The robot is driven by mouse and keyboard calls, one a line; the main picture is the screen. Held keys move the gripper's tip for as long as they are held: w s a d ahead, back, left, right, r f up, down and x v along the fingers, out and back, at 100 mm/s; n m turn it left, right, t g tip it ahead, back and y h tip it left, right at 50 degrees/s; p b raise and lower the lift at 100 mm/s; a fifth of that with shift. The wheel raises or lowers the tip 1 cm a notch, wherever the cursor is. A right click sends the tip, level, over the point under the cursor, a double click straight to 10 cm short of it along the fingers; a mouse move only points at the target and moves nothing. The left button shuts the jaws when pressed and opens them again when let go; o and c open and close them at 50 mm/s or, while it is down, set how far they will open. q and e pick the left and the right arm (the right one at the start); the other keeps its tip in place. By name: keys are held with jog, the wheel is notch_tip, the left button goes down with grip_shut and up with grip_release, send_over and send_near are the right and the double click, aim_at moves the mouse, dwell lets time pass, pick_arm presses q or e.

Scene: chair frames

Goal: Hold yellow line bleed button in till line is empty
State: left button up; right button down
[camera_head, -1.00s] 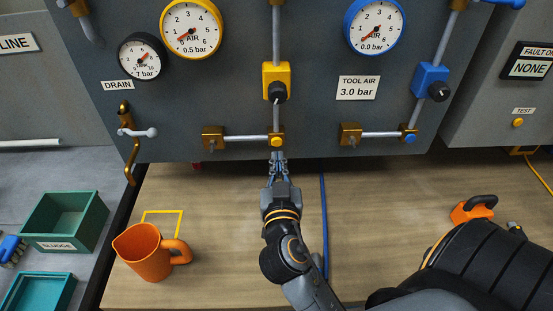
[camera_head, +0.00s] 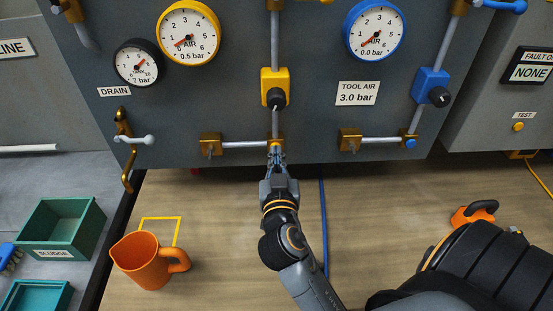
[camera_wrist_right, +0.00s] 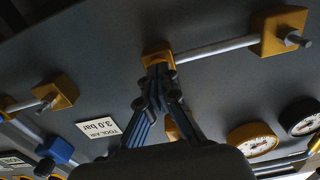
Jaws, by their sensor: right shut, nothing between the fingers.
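The yellow line bleed button (camera_head: 275,144) sits on the brass fitting at the right end of the short pipe under the yellow valve (camera_head: 274,88). My right gripper (camera_head: 276,154) is shut and empty, its fingertips at the button and covering its lower part. In the right wrist view the closed fingertips (camera_wrist_right: 158,70) meet the brass fitting (camera_wrist_right: 157,52), with the button hidden behind them. I cannot tell how far the button is pressed. The yellow gauge (camera_head: 189,33) reads 0.5 bar. My left gripper is not in view.
The blue gauge (camera_head: 374,30) reads 0.0 bar, with a blue valve (camera_head: 432,84) and blue button (camera_head: 410,143) to the right. An orange jug (camera_head: 146,262) and green sludge bin (camera_head: 62,228) stand left. A blue hose (camera_head: 323,220) runs beside my right arm.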

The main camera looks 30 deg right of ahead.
jog(key=shift+w+d, duration=0.15)
jog(key=shift+w, duration=0.05)
jog(key=shift+r, duration=0.15)
dwell(1.5)
